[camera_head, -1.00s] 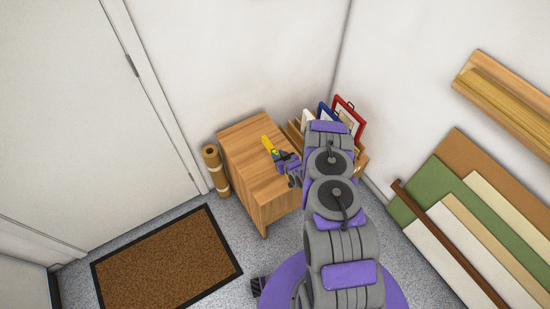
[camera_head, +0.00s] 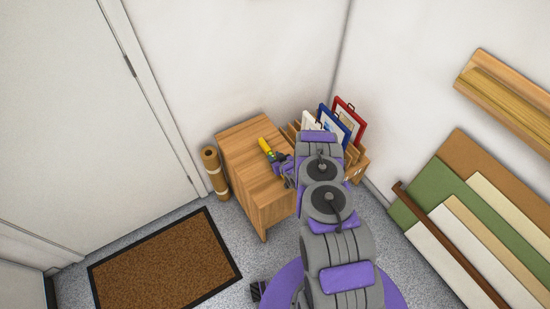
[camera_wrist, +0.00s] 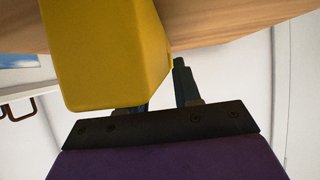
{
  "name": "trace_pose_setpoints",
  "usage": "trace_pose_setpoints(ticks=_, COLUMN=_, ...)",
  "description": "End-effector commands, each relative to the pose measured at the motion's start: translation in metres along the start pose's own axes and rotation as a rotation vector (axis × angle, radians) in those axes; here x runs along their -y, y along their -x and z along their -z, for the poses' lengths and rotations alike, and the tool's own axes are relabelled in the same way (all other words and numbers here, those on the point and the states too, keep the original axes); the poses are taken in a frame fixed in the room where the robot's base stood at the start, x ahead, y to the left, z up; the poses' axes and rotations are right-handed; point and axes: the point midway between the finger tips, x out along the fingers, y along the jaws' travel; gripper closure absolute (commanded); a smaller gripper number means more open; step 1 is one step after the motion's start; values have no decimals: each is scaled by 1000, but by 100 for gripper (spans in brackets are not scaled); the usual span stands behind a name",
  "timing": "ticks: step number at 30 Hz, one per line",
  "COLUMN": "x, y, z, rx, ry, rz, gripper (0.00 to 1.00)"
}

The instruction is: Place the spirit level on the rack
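The yellow spirit level (camera_head: 264,146) is at the tip of my gripper (camera_head: 279,158), over the wooden cabinet top. In the wrist view the level (camera_wrist: 105,55) is a large yellow block close to the camera. It partly covers the dark fingers of my gripper (camera_wrist: 168,95), which appears shut on it. The contact itself is hidden. A wooden rack (camera_head: 357,170) with framed prints stands to the right of the cabinet, partly behind my arm.
The wooden cabinet (camera_head: 268,200) has free room on its top. A rolled tube (camera_head: 216,173) stands at its left. A red-framed print (camera_head: 349,120) and a blue-framed print (camera_head: 334,121) rise from the rack. A wooden ledge (camera_head: 505,95) is on the right wall, with leaning boards (camera_head: 470,215) below.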

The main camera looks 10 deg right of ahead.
Motion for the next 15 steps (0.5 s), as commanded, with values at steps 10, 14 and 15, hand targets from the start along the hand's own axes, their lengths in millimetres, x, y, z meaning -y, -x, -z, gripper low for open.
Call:
trace_pose_setpoints(ticks=10, x=0, y=0, z=0, rx=0, ry=0, rz=0, gripper=45)
trace_pose_setpoints(ticks=14, x=0, y=0, z=1, rx=0, ry=0, rz=0, gripper=45)
trace_pose_setpoints(ticks=15, x=0, y=1, z=2, rx=1, ry=0, rz=0, gripper=45)
